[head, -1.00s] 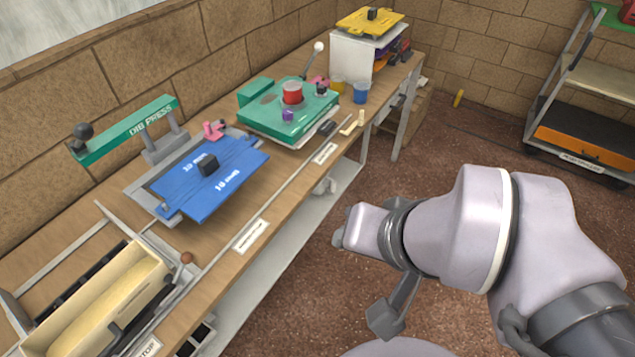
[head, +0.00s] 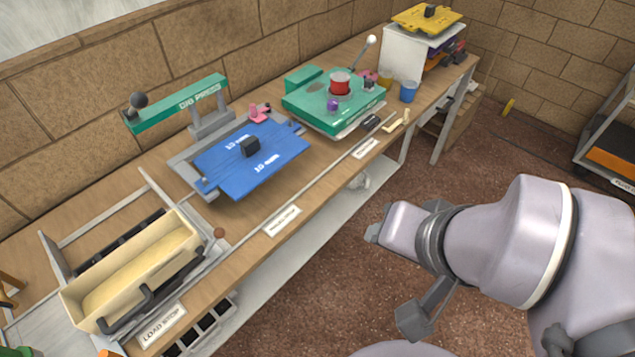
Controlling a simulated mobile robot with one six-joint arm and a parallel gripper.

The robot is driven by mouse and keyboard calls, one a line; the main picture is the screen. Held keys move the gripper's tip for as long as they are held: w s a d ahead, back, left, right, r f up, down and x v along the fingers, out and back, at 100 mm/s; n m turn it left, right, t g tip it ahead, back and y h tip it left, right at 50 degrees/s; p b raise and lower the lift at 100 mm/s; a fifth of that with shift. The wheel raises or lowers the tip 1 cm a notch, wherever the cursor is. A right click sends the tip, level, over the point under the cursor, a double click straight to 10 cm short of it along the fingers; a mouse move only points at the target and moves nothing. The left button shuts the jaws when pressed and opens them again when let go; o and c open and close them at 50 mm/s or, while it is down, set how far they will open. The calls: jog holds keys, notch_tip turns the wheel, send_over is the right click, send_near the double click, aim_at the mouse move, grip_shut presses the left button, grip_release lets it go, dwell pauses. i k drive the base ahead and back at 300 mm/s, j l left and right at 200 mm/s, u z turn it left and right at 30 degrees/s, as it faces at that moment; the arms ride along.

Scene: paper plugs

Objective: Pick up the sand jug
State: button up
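No thing is clearly marked as the sand jug. A small amber cup (head: 385,79) stands on the bench behind a blue cup (head: 408,91), partly hidden. A red cup (head: 340,84) sits on the green press plate. The cups are too small to show what they hold. My arm spans the lower right, over the floor in front of the bench and apart from all the cups. My gripper (head: 413,318) is seen only in part at the arm's end, and its fingers do not show clearly. Nothing is visibly held.
The long wooden bench (head: 330,186) runs along the brick wall. A shelf cart (head: 612,140) stands far right. The floor between is open.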

aim_at(356, 183)
jog(key=u, duration=2.05)
jog(key=z, duration=2.05)
jog(key=i+l+u, duration=0.2)
jog(key=u, duration=0.15)
jog(key=i+l+u, duration=0.15)
jog(key=u, duration=0.2)
jog(key=l, duration=0.1)
